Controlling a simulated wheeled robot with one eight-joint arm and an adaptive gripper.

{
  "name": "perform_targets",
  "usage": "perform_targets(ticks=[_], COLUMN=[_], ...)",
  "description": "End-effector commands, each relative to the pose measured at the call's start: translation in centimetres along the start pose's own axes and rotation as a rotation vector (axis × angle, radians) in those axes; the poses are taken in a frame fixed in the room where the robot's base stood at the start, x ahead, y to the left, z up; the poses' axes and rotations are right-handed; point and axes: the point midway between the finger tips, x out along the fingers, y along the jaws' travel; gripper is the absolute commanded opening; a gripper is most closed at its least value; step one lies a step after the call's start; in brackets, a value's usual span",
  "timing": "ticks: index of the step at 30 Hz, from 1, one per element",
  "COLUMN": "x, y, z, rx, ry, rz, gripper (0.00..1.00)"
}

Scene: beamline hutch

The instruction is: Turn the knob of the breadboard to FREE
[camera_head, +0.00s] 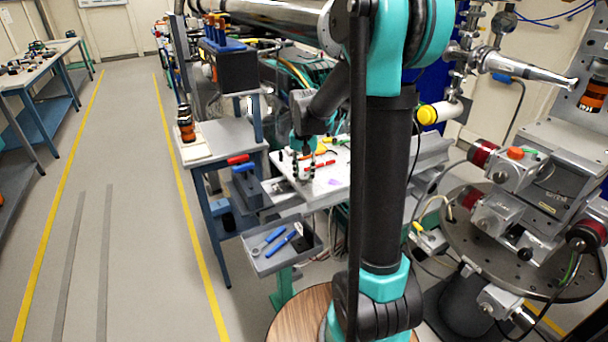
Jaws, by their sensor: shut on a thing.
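The breadboard (331,189) is a pale flat plate in the middle of the view, beyond my arm. My gripper (304,173) points down over its left part, with dark fingers on either side of a small pale and reddish piece. The gripper is shut on this piece, which appears to be the knob (305,170). The fingers cover much of it. The knob's marking and the FREE label are too small to read.
A grey tray (268,266) with blue-handled tools sits in front of the breadboard. A bench (218,138) with an orange-black object (185,122) stands to the left. A round stage (485,262) is at right. The left aisle floor is clear.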

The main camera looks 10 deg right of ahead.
Motion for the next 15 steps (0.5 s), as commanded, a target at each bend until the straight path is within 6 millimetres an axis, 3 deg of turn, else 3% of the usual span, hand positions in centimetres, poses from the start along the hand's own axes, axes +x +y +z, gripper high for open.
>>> perform_targets(ticks=[15], x=[-0.03], y=[0.06], z=[-0.06], rx=[-0.488], ry=[0.001], rz=[0.0], gripper=[0.0])
